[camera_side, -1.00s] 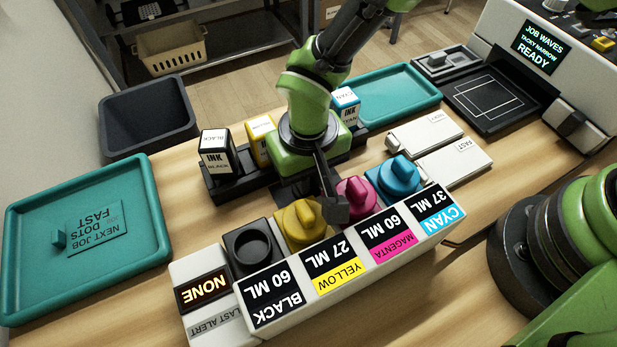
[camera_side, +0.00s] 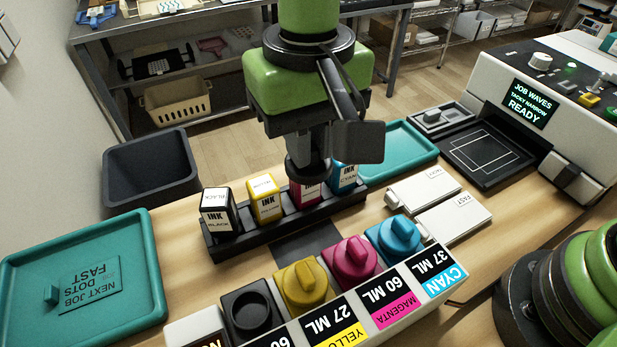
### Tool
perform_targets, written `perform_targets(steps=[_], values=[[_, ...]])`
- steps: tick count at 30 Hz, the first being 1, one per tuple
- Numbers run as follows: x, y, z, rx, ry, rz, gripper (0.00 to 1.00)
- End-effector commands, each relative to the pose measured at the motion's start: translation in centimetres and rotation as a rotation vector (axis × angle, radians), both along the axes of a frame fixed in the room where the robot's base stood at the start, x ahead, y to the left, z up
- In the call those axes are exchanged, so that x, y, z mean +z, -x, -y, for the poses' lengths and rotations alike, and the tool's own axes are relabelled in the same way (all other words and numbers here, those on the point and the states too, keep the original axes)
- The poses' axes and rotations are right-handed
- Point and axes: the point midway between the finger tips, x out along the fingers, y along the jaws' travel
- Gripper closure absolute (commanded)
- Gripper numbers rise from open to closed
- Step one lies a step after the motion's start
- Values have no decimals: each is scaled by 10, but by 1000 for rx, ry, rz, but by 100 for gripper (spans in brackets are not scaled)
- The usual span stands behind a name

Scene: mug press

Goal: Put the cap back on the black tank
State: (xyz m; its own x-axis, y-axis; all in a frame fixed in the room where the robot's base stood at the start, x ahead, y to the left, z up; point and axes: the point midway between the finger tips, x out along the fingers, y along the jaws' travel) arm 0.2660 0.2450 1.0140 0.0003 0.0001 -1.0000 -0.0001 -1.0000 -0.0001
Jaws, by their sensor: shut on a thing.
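The black tank (camera_side: 250,311) is at the left end of the tank row and its round opening is uncovered. My gripper (camera_side: 306,150) is shut on a dark round cap (camera_side: 308,168). It holds the cap in the air, in front of the magenta and cyan ink bottles in the picture, behind and above the tank row and up and right of the black tank. The cap partly hides the magenta bottle. The yellow cap (camera_side: 303,283), magenta cap (camera_side: 351,260) and cyan cap (camera_side: 398,236) sit on their tanks.
A rack (camera_side: 225,244) holds ink bottles, including black (camera_side: 219,210) and yellow (camera_side: 264,199). A bare dark mat (camera_side: 308,240) lies between rack and tanks. A teal tray (camera_side: 130,305) and dark bin (camera_side: 150,170) are left. White pads (camera_side: 455,220) are right.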

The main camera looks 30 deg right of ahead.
Motion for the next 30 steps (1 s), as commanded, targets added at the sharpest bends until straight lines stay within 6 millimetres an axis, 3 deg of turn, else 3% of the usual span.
perform_targets(steps=[1, 6, 21, 24, 30], values=[[13, -1, 0, -1, -6, 6, 100], [36, 3, -6, 4, -2, 1, 100], [33, 70, -101, 7, 0, 1, 100], [33, 84, -114, 4, 0, 1, 100], [1, 81, -110, 0, 5, -1, 100]])
